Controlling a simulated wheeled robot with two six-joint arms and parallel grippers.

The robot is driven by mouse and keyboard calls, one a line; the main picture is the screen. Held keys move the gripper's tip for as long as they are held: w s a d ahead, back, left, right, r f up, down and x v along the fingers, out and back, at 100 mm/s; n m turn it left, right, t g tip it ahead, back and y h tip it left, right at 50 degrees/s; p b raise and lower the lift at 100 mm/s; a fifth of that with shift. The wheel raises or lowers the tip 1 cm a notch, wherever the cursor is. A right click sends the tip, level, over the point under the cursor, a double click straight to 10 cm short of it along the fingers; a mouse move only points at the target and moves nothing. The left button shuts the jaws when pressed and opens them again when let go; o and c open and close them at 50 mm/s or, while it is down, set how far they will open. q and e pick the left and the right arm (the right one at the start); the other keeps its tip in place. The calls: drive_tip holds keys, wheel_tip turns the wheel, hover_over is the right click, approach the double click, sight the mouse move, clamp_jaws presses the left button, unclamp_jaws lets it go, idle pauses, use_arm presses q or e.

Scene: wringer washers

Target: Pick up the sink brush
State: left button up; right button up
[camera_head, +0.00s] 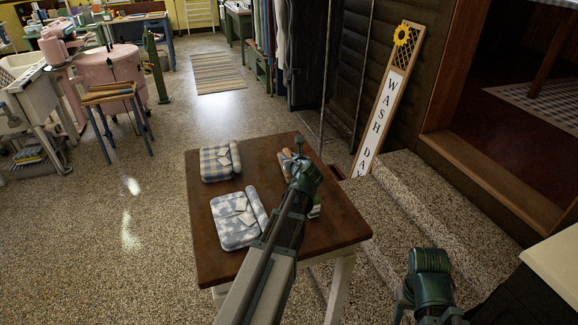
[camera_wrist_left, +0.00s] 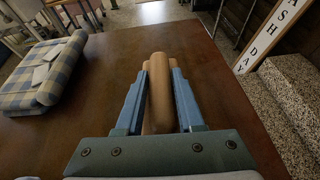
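In the left wrist view a light brown wooden piece with a rounded end (camera_wrist_left: 160,85), likely the sink brush's handle, lies between the blue fingers of my left gripper (camera_wrist_left: 159,72). The fingers stand close along both its sides, but whether they press on it is unclear. Its far end reaches past the fingertips, and bristles do not show. In the head view my left arm reaches over the brown table and hides most of what lies beneath its wrist. My right arm's green end (camera_head: 430,275) is low at the right, its fingers not clearly visible.
The brown table (camera_head: 225,268) also holds a blue checked folded cloth (camera_head: 215,163) and a blue-white patterned one (camera_head: 232,220), both left of my left arm. A "Wash Day" sign (camera_head: 388,100) and stone steps (camera_head: 440,215) stand right of the table.

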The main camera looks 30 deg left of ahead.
use_arm(q)
clamp_jaws()
drive_tip(key=shift+r, duration=0.1)
wheel_tip(320, 180, up, 10)
drive_tip(key=p, duration=1)
wheel_tip(320, 180, up, 8)
drive_tip(key=p, duration=0.8)
hover_over(289, 155)
drive_tip(key=shift+s, duration=0.1)
idle(0.3)
